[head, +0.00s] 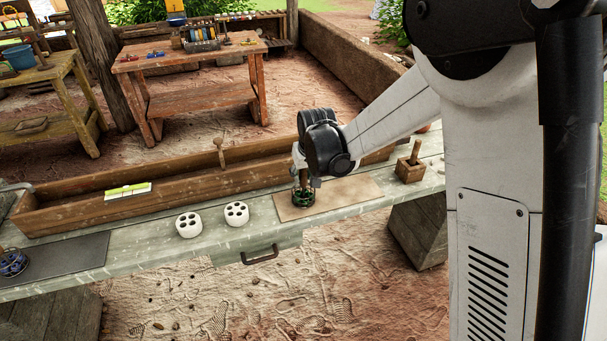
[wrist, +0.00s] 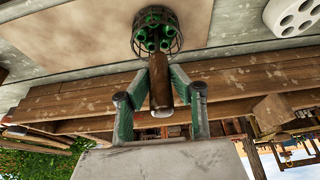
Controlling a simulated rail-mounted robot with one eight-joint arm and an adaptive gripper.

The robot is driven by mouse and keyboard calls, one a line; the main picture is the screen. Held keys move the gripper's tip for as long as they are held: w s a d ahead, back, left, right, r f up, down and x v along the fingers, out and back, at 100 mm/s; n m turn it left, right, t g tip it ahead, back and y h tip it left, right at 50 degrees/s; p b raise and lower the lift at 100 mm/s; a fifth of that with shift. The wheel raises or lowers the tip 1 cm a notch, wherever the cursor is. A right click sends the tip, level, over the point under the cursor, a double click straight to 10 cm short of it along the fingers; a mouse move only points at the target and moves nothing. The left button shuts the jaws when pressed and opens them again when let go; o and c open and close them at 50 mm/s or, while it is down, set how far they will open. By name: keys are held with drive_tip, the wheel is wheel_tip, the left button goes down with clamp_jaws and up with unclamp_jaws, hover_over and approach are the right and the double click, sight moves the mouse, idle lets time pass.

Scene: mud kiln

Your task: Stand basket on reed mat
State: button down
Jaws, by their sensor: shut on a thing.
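The basket (head: 303,198) is a small round dark wire cage with green tubes inside and a brown upright handle. It also shows in the wrist view (wrist: 148,40), end-on at the top middle. My gripper (head: 304,180) is shut on its handle, with the two green-grey fingers (wrist: 160,78) on either side. The tan reed mat (head: 345,191) lies flat on the grey bench. The basket is upright over the mat's left part, at or very near its surface; I cannot tell whether it touches. The mat fills the top left of the wrist view (wrist: 75,30).
Two white cups with holes (head: 188,225) (head: 237,214) stand left of the mat. A wooden block with a handle (head: 410,168) stands right of it. A long wooden trough (head: 95,212) runs behind. A dark mat (head: 70,259) and a blue item (head: 12,263) are far left.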

drive_tip(key=shift+f, duration=0.1)
drive_tip(key=c, duration=1.5)
unclamp_jaws()
drive_tip(key=shift+c, duration=0.2)
drive_tip(key=s+d+r+m, duration=0.1)
drive_tip(key=s+d+r, duration=0.3)
drive_tip(key=s+r, duration=0.3)
drive_tip(key=s+d+r, duration=0.4)
drive_tip(key=r, duration=0.6)
drive_tip(key=s+d+m+t, duration=0.1)
drive_tip(key=s+d, duration=0.3)
drive_tip(key=s, duration=0.3)
drive_tip(key=s+d+m+t+h, duration=0.1)
drive_tip(key=s+d, duration=0.3)
drive_tip(key=s, duration=0.3)
drive_tip(key=s+d+t, duration=0.1)
drive_tip(key=s+d, duration=0.3)
drive_tip(key=s, duration=0.4)
drive_tip(key=shift+r+m, duration=0.4)
drive_tip(key=shift+r, duration=0.05)
